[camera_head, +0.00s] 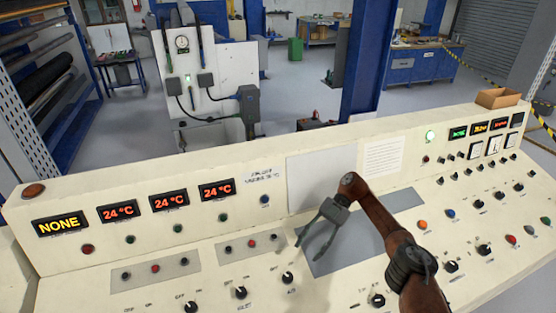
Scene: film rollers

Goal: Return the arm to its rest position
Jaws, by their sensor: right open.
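My right arm comes in from the bottom right, brown with dark joints, and reaches up over the cream control console (330,150). My right gripper (312,252) is open and empty, its two grey fingers pointing down and left above the grey panel in the middle of the console. I cannot tell from this view how high above the surface the fingertips are. The left gripper is not in view.
The console carries displays (118,212), several knobs (240,292) and buttons around the arm. A small cardboard box (497,98) sits on its top edge at right. Behind stand a white machine (207,75), a blue pillar (368,60) and workbenches (423,62).

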